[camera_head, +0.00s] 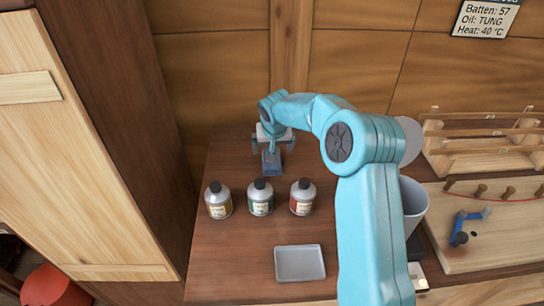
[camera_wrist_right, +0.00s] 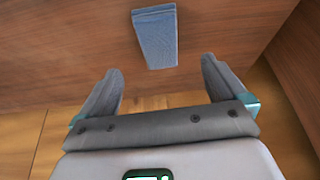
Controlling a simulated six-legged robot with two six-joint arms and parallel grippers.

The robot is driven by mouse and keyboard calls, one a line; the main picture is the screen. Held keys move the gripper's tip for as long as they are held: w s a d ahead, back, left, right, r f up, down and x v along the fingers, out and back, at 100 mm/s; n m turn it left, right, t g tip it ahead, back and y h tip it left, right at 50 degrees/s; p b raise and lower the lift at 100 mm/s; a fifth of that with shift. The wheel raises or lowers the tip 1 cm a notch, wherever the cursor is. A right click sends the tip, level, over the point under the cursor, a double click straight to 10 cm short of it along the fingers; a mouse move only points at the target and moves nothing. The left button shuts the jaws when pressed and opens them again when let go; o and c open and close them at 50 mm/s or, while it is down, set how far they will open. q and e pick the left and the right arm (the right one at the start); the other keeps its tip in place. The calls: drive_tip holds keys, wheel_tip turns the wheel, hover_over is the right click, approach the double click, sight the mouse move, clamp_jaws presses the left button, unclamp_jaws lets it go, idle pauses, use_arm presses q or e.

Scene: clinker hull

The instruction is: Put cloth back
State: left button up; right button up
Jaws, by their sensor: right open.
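A folded blue cloth (camera_head: 271,161) lies on the brown wooden bench top near the back wall. It also shows in the right wrist view (camera_wrist_right: 155,38), beyond the fingertips. My right gripper (camera_head: 271,138) is at the back of the bench, close to the cloth, and part of the cloth's far end is hidden by it in the head view. In the right wrist view the right gripper (camera_wrist_right: 163,78) is open, with nothing between its fingers, and the cloth is clear of both. My left gripper is not in view.
Three capped bottles, yellow-labelled (camera_head: 218,200), green-labelled (camera_head: 260,198) and red-labelled (camera_head: 303,197), stand in a row in front of the cloth. A shallow grey tray (camera_head: 299,263) lies nearer. A grey bin (camera_head: 413,203) and wooden rack (camera_head: 482,143) are right. A wooden panel (camera_head: 70,150) rises left.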

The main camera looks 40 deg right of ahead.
drive_tip(key=shift+v, duration=1.35)
